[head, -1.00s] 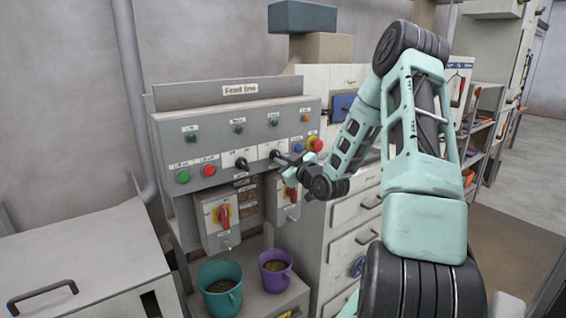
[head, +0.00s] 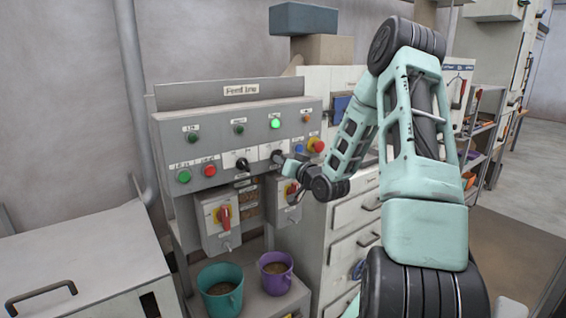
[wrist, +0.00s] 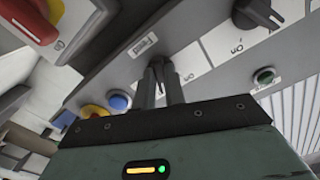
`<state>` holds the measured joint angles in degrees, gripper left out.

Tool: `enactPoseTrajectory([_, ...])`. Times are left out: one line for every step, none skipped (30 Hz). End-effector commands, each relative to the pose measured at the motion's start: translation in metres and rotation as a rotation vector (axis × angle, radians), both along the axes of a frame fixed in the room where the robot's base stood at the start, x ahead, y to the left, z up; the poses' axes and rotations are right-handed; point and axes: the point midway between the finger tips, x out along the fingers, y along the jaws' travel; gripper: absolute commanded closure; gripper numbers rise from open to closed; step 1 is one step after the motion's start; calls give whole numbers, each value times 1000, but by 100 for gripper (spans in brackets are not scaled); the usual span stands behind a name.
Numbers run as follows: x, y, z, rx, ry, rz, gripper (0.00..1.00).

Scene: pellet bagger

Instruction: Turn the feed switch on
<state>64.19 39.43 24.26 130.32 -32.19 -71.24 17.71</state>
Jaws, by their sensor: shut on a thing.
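The grey "Feed line" panel (head: 222,150) carries two black rotary switches on white plates. The left one (head: 242,164) is free and also shows in the wrist view (wrist: 258,14). My gripper (head: 288,161) is at the right rotary switch (head: 276,156). In the wrist view, its two dark fingers (wrist: 160,84) are shut on the knob, which they mostly hide. The green lamp (head: 275,123) above the right switch is lit.
Green (head: 184,176) and red (head: 209,170) buttons sit left of the switches. A blue button (head: 299,148) and a red mushroom button on yellow (head: 316,145) are close right of my gripper. Red-handled isolators (head: 223,215) and teal (head: 220,287) and purple (head: 276,272) buckets are below.

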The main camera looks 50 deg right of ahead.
Motion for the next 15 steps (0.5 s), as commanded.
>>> enactPoseTrajectory([0,0,0,24,-4,-1,100])
enactPoseTrajectory([0,0,0,35,-7,-1,100])
enactPoseTrajectory([0,0,0,53,-11,0,100])
enactPoseTrajectory([0,0,0,63,-14,0,100])
enactPoseTrajectory([0,0,0,72,-16,0,100])
enactPoseTrajectory([0,0,0,84,-19,0,100])
enactPoseTrajectory([0,0,0,91,-20,0,100])
enactPoseTrajectory([0,0,0,97,-22,0,100])
enactPoseTrajectory([0,0,0,104,-24,0,100])
enactPoseTrajectory([0,0,0,109,-25,0,100])
enactPoseTrajectory([0,0,0,112,-26,0,100])
enactPoseTrajectory([0,0,0,116,-27,0,100])
enactPoseTrajectory([0,0,0,118,-27,0,100])
enactPoseTrajectory([0,0,0,120,-27,0,100])
enactPoseTrajectory([0,0,0,121,-28,0,100])
